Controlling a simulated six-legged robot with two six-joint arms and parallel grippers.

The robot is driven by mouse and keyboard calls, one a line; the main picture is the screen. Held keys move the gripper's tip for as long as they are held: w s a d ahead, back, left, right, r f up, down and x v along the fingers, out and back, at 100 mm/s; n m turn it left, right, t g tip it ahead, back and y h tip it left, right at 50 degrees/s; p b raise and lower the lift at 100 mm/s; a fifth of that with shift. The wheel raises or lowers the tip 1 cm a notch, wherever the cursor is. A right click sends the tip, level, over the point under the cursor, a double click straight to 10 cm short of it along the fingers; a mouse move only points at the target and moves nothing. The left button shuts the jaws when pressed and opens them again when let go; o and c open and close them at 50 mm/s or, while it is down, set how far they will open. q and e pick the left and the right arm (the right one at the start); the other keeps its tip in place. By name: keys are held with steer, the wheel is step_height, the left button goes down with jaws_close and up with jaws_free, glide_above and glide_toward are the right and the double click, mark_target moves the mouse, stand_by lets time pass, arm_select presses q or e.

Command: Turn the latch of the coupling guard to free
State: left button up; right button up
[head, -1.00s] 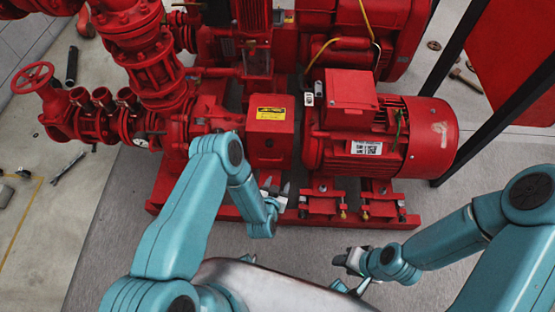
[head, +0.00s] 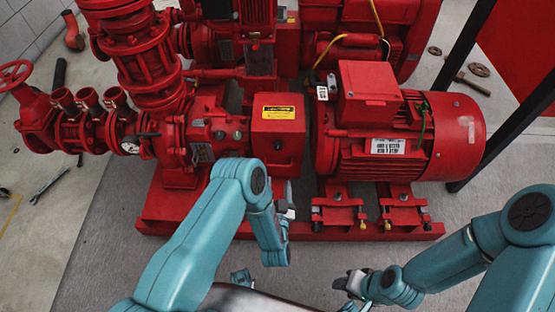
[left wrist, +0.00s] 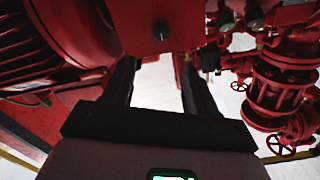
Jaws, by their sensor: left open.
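The coupling guard (head: 278,128) is a red box with a yellow label, between the pump and the motor. In the left wrist view the red guard (left wrist: 140,15) fills the top middle, with a small dark round knob, seemingly its latch (left wrist: 160,32), on the face. My left gripper (head: 287,203) is just in front of and below the guard, partly hidden by its own arm. In the left wrist view the left gripper (left wrist: 160,78) is open and empty, its fingers apart below the knob, not touching it. My right gripper (head: 350,284) is low, away from the guard; its jaw opening is unclear.
The red motor (head: 400,140) stands right of the guard, and the pump with pipes and a handwheel (head: 15,75) stands left. The red base rail (head: 180,227) runs below. Bare floor (head: 110,235) lies in front. A dark post (head: 500,100) stands at the right.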

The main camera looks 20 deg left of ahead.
mark_target(278, 148)
arm_select(q)
steer(key=b+x, duration=0.4)
steer(key=x, duration=0.9)
steer(key=shift+w+a, duration=0.2)
steer(key=shift+w, duration=0.15)
arm_select(e)
steer(key=f, duration=0.5)
steer(key=shift+w+d+f, duration=0.1)
steer(key=shift+d+f, duration=0.05)
steer(key=shift+d, duration=0.05)
arm_select(q)
steer(key=c, duration=1.1)
